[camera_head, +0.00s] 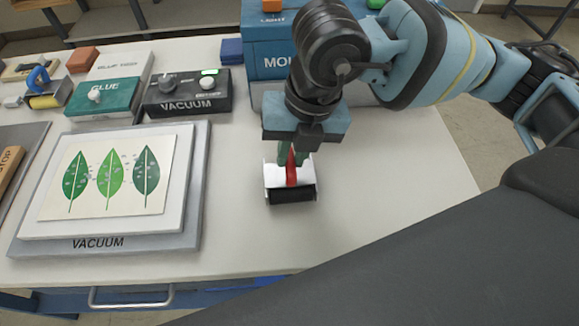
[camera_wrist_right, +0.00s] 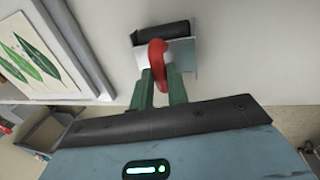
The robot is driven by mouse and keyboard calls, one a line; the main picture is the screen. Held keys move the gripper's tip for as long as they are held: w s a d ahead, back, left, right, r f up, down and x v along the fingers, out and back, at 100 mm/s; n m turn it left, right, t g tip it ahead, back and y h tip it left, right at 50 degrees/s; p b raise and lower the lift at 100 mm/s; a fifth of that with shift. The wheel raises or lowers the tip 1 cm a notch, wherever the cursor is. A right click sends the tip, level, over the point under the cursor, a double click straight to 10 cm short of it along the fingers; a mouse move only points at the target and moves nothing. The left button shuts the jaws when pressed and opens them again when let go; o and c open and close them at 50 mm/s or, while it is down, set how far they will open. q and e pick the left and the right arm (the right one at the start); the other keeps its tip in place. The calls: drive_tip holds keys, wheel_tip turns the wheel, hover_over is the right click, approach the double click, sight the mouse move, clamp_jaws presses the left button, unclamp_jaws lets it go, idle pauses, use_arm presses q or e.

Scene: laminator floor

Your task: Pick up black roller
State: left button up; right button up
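The black roller (camera_head: 292,194) has a dark cylinder, a pale metal frame and a red handle, and is at the middle of the table. It also shows in the right wrist view (camera_wrist_right: 163,32), beyond the fingers. My right gripper (camera_head: 293,157) is above it, pointing down. In the right wrist view its green fingers (camera_wrist_right: 162,85) stand close on both sides of the red handle and appear shut on it. The roller looks to be at the tabletop; I cannot tell whether it touches. My left gripper is not in view.
The vacuum plate (camera_head: 200,200) with a leaf print (camera_head: 113,172) lies left of the roller. A vacuum control box (camera_head: 188,96), a glue box (camera_head: 104,97), a blue-handled roller (camera_head: 45,98) and a blue box (camera_head: 270,62) stand behind. The table (camera_head: 400,170) is clear right of the roller.

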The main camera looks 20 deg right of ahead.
clamp_jaws()
drive_tip(key=shift+r, duration=0.2)
drive_tip(key=shift+r, duration=0.65)
wheel_tip(320, 180, up, 2)
drive_tip(key=shift+s+a+r, duration=0.1)
drive_tip(key=shift+a, duration=0.05)
drive_tip(key=s+a, duration=0.3)
drive_tip(key=s, duration=0.4)
drive_tip(key=s+a+r, duration=0.1)
drive_tip(key=s+a, duration=0.3)
drive_tip(key=s, duration=0.2)
drive_tip(key=shift+s+a, duration=0.3)
drive_tip(key=shift+s, duration=0.05)
